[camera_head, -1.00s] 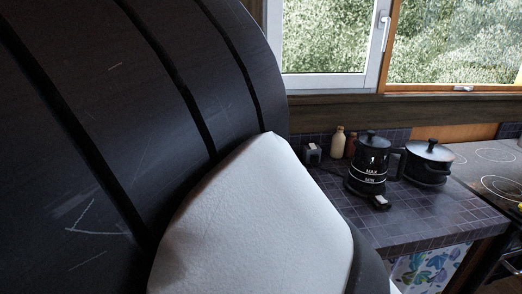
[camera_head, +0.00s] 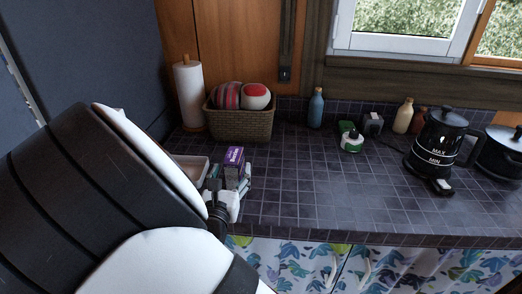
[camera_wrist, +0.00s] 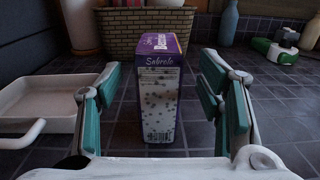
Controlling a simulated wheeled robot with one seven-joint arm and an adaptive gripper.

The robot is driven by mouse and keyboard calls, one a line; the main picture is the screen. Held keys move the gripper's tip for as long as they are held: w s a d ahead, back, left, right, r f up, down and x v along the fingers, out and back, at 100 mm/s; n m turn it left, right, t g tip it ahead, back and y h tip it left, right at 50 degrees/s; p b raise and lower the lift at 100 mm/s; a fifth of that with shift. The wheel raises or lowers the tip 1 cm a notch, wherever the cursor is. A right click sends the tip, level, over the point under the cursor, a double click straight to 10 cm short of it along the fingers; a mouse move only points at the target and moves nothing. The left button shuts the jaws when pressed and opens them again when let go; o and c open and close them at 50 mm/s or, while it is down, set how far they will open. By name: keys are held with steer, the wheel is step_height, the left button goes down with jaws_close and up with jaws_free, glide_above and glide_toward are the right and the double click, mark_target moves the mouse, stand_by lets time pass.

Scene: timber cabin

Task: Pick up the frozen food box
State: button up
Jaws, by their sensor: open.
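The frozen food box is a small purple and white carton (camera_wrist: 161,95) labelled "Sabrole". It stands upright on the dark tiled counter. In the wrist view it is centred between the two teal-padded fingers of my gripper (camera_wrist: 163,108), with a gap on each side. The fingers are apart and nothing is held. In the head view the box (camera_head: 234,160) stands just beyond my gripper (camera_head: 228,190), partly hidden by it at its lower part.
A white tray (camera_wrist: 42,98) lies close left of the box. Behind stand a wicker basket (camera_head: 240,126) with two balls and a paper towel roll (camera_head: 190,95). A blue bottle (camera_head: 316,108), green-and-white item (camera_head: 351,142) and black kettle (camera_head: 438,140) are to the right. The middle counter is clear.

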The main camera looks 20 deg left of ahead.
steer(key=shift+x, duration=2.7)
steer(key=shift+f, duration=0.1)
jaws_close()
